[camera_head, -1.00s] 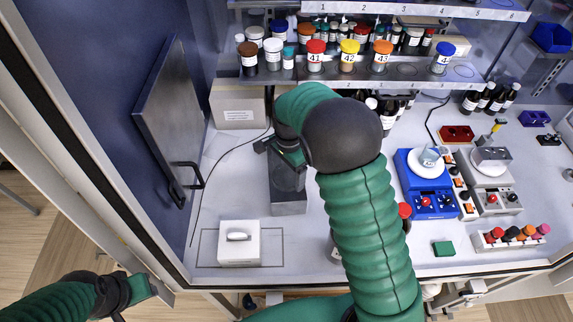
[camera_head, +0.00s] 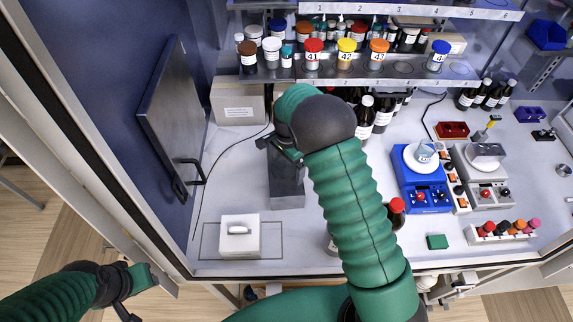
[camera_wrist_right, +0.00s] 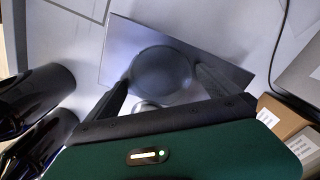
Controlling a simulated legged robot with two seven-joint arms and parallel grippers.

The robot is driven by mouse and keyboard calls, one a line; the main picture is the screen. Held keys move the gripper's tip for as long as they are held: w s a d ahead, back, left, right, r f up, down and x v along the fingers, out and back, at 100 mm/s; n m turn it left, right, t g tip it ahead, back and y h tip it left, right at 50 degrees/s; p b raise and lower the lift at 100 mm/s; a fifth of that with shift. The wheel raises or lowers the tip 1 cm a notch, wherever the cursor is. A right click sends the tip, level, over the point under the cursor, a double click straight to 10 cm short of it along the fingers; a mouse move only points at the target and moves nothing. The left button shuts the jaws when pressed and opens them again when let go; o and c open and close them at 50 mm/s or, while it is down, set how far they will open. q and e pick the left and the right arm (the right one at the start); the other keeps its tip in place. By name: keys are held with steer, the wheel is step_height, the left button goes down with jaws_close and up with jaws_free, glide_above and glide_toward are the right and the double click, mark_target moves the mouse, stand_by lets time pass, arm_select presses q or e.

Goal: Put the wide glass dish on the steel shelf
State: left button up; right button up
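The wide glass dish (camera_wrist_right: 163,75) shows in the right wrist view as a round, clear shape over a grey steel surface (camera_wrist_right: 122,42). I take that surface to be the top of the low steel stand (camera_head: 287,201) in the head view. My right gripper (camera_head: 286,155) is above this stand and largely hides the dish in the head view. In the right wrist view its two dark fingers (camera_wrist_right: 163,80) stand apart, one at each side of the dish. Whether they press on it is unclear. My left gripper (camera_head: 145,290) is empty at the lower left, away from the bench.
A white lidded box (camera_head: 239,245) stands left of my right arm. A rack of numbered jars (camera_head: 345,72) spans the back. A blue hotplate (camera_head: 425,198) with a beaker and a red-capped bottle (camera_head: 396,210) are to the right. A dark door panel (camera_head: 172,120) stands at left.

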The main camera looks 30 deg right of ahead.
mark_target(286, 171)
steer(key=shift+a+r, duration=0.1)
steer(key=shift+r, duration=0.05)
step_height(286, 171, up, 12)
steer(key=f+b, duration=0.1)
steer(key=b, duration=0.2)
steer(key=s+a+f+n+t, duration=0.1)
steer(key=s+a+f+n, duration=0.1)
steer(key=s+n, duration=0.5)
steer(key=s+a+f+n+t, duration=0.1)
steer(key=s+a+f+n, duration=0.2)
steer(key=s+a+n, duration=0.2)
steer(key=s+n, duration=0.3)
steer(key=s, duration=0.4)
steer(key=shift+s+f+n+t, duration=0.25)
steer(key=shift+s+n+t, duration=0.05)
steer(key=shift+s, duration=0.05)
steer(key=shift+s+a, duration=0.1)
steer(key=shift+a, duration=0.05)
